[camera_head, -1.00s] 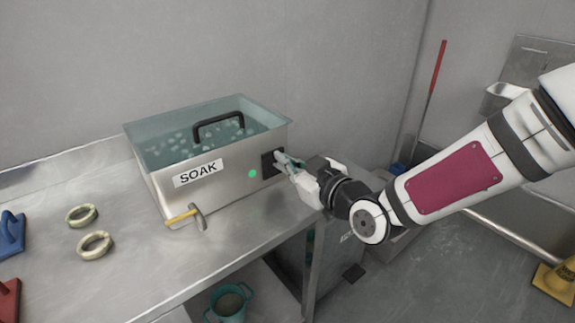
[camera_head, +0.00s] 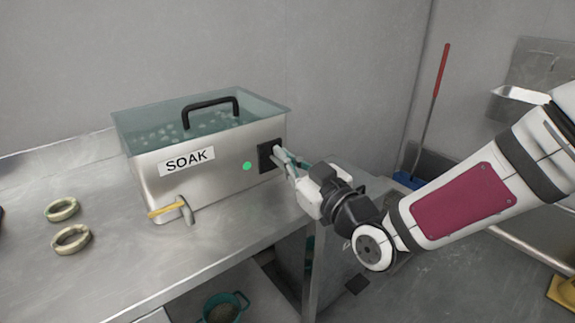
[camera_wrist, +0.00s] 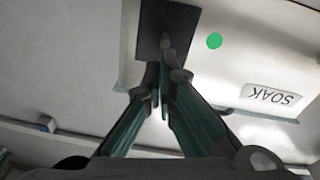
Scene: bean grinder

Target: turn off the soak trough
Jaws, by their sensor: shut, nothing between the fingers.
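The soak trough (camera_head: 215,185) is a steel box on the bench with a SOAK label, a clear lid (camera_head: 150,122) with a black handle, and bubbly liquid inside. A green light (camera_head: 247,166) glows on its front. Right of the light is a black switch plate (camera_head: 265,157); it also shows in the wrist view (camera_wrist: 150,38), with a small pale knob or lever (camera_wrist: 165,42) on it. My gripper (camera_head: 280,153) is shut and empty, its fingertips at the plate. In the wrist view the fingertips (camera_wrist: 163,72) are close beside the lever; I cannot tell whether they touch it.
A tap with a yellow handle (camera_head: 165,209) sticks out at the trough's lower front left. Two pale rings (camera_head: 72,239) lie on the bench (camera_head: 130,270) at the left. A teal pot (camera_head: 222,308) stands below the bench. A red-handled tool (camera_head: 437,95) leans on the wall.

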